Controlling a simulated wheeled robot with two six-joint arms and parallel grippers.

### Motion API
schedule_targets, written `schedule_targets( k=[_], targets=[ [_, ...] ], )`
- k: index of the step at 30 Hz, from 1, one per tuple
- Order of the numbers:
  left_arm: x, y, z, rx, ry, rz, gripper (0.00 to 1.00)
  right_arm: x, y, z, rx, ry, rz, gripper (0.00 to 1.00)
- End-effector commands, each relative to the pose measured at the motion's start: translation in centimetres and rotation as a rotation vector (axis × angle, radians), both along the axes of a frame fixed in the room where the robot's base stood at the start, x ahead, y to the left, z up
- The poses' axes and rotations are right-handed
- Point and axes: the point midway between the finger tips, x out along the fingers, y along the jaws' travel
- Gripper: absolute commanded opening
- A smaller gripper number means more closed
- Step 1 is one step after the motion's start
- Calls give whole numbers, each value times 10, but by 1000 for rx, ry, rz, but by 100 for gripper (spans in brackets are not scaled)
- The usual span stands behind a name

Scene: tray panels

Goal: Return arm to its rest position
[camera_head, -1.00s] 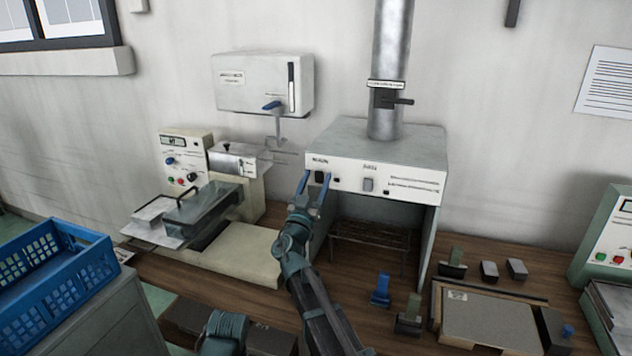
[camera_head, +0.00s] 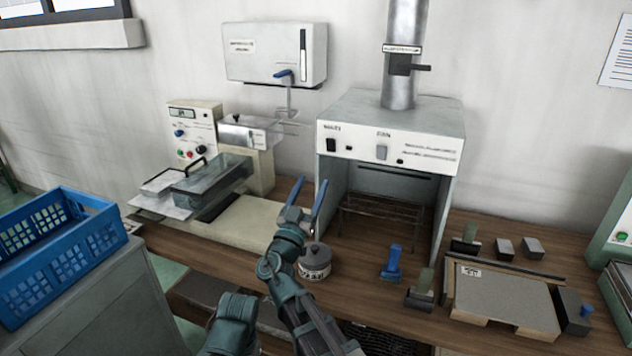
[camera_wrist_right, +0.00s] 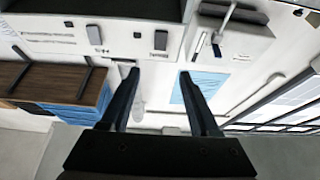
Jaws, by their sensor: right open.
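My right gripper (camera_head: 308,196) is in front of the left side of the fume hood (camera_head: 400,115), over the bench. Its two blue-tipped fingers point up and are spread apart with nothing between them. In the right wrist view my right gripper (camera_wrist_right: 158,78) is also open and empty, with the hood's front panel (camera_wrist_right: 100,32) beyond it, tilted in the picture. The fingers look clear of the hood's dark switch (camera_head: 331,145) and grey switch (camera_head: 382,152). My left gripper is not in view.
A small round labelled pot (camera_head: 315,262) stands close behind my right arm. A machine with a clear cover (camera_head: 215,182) is left of the hood. A blue crate (camera_head: 62,245) is far left. A blue clamp (camera_head: 392,262) and a tray panel (camera_head: 503,300) lie right.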

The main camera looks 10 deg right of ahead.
Motion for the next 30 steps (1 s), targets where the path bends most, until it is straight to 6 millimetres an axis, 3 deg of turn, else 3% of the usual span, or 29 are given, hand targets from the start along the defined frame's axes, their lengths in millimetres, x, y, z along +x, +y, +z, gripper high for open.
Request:
schedule_targets(
  k=[13, 18, 20, 24, 30],
  targets=[
    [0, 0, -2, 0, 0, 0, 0, -5, 2, -2, 1, 2, -4, 62],
    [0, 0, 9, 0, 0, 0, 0, -15, -15, -11, 45, 92, -91, 62],
    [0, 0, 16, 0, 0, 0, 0, -24, -27, -23, 79, 176, -154, 62],
    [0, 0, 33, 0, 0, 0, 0, -51, -49, -66, 167, 470, -289, 62],
    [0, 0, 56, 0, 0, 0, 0, -103, -42, -139, 261, 1005, -321, 62]
  ],
)
